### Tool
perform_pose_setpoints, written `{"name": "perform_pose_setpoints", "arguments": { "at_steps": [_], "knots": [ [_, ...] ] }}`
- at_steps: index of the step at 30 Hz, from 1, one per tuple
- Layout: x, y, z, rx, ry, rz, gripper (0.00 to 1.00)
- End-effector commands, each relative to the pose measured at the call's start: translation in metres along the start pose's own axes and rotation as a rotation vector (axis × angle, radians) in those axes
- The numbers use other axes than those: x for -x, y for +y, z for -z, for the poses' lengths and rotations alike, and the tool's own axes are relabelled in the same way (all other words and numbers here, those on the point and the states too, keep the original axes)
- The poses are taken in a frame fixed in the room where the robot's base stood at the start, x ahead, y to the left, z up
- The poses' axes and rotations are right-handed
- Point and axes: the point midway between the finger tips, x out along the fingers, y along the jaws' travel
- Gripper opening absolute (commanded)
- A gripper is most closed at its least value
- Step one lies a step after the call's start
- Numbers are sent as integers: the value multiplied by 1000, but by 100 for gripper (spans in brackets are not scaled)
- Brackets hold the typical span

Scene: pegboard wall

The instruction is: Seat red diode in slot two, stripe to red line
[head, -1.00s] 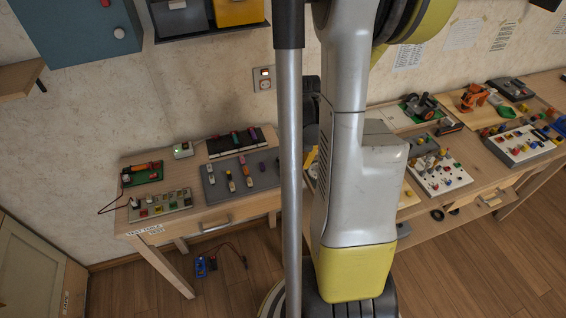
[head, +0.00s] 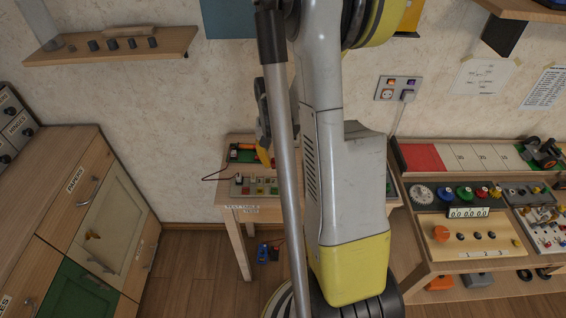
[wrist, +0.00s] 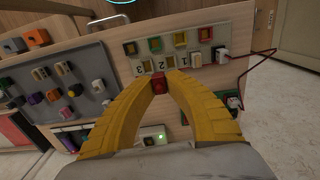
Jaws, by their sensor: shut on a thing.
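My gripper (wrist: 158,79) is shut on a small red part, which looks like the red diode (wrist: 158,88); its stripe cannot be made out. In the wrist view the grey slot board (wrist: 205,63) lies just beyond the fingertips. The tile marked 2 (wrist: 146,68) is just ahead of the held part; the height gap cannot be judged. In the head view my yellow gripper (head: 263,156) is over the test table, behind the slot board (head: 240,187). The diode is not discernible there.
A dark grey board (wrist: 72,92) with several coloured parts lies left in the wrist view. A small white box with a green light (wrist: 152,137) sits near the fingers. A dark red cable (wrist: 262,62) loops at right. A wooden cabinet (head: 95,210) stands left in the head view.

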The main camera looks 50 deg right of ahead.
Motion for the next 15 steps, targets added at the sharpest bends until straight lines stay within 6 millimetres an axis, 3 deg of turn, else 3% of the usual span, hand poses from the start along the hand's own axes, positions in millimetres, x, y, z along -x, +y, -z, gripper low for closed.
{"name": "perform_pose_setpoints", "arguments": {
  "at_steps": [8,15],
  "knots": [
    [-6,-7,1,-19,0,0,0],
    [-27,-7,1,-19,0,0,0]
  ]
}}
